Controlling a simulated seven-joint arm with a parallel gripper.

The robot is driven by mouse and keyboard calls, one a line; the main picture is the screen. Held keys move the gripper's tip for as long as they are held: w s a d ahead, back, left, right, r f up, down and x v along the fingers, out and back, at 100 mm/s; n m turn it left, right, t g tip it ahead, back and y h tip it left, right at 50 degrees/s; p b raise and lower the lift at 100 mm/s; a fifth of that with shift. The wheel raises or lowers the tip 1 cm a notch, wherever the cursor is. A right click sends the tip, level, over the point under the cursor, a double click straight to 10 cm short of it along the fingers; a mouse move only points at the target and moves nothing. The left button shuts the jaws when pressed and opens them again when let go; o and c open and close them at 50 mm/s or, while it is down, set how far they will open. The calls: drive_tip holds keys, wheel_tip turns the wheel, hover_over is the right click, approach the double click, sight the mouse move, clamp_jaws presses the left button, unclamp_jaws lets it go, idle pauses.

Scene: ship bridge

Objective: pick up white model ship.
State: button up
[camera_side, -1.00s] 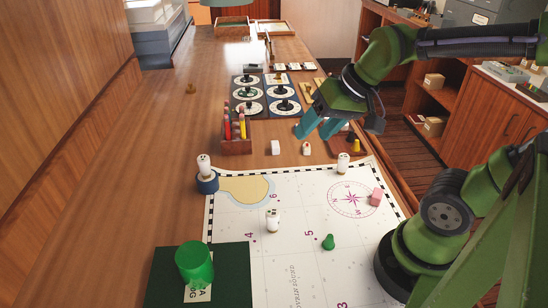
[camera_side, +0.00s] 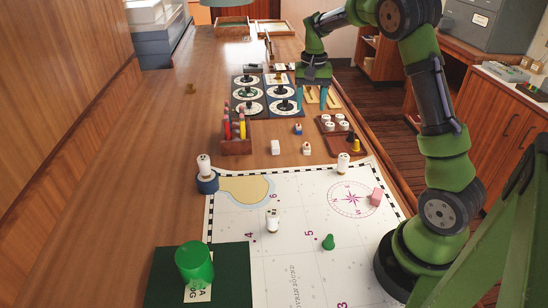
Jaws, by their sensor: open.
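My gripper (camera_side: 314,97) is at the far right part of the table, pointing down with its teal fingers apart and nothing visible between them. It is above or near the yellow wooden pieces, to the right of the dial panel. I cannot tell for sure which thing is the white model ship. Small white pieces with coloured marks (camera_side: 298,129) (camera_side: 306,148) and a plain white block (camera_side: 276,147) stand on the table nearer the camera than my gripper. All are too small to make out in detail.
Dials (camera_side: 250,94) fill a dark panel. A chart (camera_side: 300,265) with several pieces lies in front. The left tabletop is mostly clear.

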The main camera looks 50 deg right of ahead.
sight(307, 144)
wheel_tip(307, 144, down, 15)
drive_tip(key=shift+r, duration=0.15)
idle(0.4)
drive_tip(key=shift+c, duration=0.3)
clamp_jaws()
